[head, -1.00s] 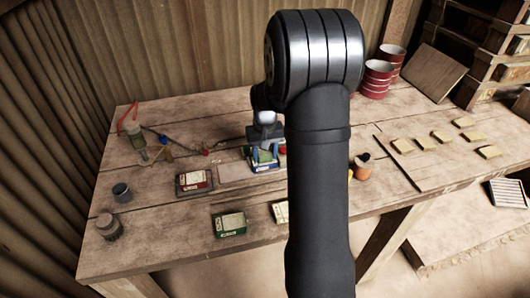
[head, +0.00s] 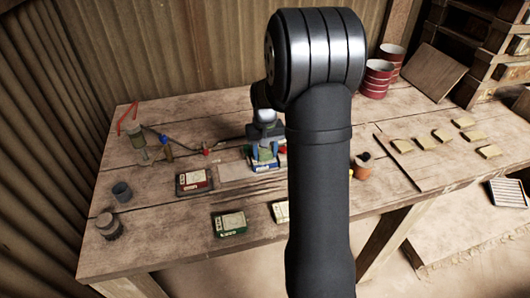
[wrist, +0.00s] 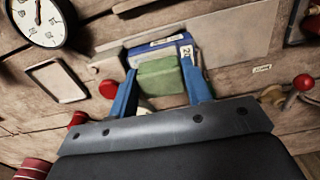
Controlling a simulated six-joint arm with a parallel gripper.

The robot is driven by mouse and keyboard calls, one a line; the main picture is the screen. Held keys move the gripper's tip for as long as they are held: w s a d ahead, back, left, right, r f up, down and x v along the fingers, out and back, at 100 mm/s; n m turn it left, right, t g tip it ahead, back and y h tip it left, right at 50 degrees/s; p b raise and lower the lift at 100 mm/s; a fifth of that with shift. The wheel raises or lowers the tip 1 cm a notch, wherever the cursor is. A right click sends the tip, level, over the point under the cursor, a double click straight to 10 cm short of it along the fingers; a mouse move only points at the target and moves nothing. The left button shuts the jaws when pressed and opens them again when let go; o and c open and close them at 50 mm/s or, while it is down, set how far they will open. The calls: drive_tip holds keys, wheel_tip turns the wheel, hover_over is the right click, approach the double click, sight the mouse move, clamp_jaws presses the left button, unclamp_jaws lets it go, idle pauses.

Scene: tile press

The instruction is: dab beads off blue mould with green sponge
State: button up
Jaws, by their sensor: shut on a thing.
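My gripper (wrist: 164,88) is shut on the green sponge (wrist: 160,77), which sits between its two blue fingers in the wrist view. The blue mould (wrist: 160,44) lies just beyond the sponge, with pale labels on it. The sponge covers part of the mould, and I cannot tell whether they touch. Beads on the mould are too small to make out. In the head view my gripper (head: 265,147) is over the back middle of the bench, with the blue mould (head: 262,168) largely hidden under it.
A red mould (head: 194,182) lies left of the blue one, and a green mould (head: 230,224) lies in front. A dark cup (head: 122,192) stands at the left. Several tan tiles (head: 442,136) lie at the right. A round gauge (wrist: 38,18) shows in the wrist view.

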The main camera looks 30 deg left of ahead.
drive_tip(key=shift+r, duration=3.15)
drive_tip(key=shift+w+d+f, duration=0.1)
drive_tip(key=shift+w+f, duration=0.05)
drive_tip(key=shift+f, duration=0.85)
drive_tip(key=shift+w+d+f, duration=0.1)
drive_tip(key=shift+f, duration=0.85)
drive_tip(key=shift+w+d+f, duration=0.1)
drive_tip(key=shift+w+f, duration=0.05)
drive_tip(key=shift+f, duration=0.85)
drive_tip(key=shift+s+d+f, duration=0.1)
drive_tip(key=shift+s+f, duration=0.05)
drive_tip(key=shift+f, duration=0.4)
drive_tip(key=shift+r, duration=3.7)
drive_tip(key=shift+w, duration=0.2)
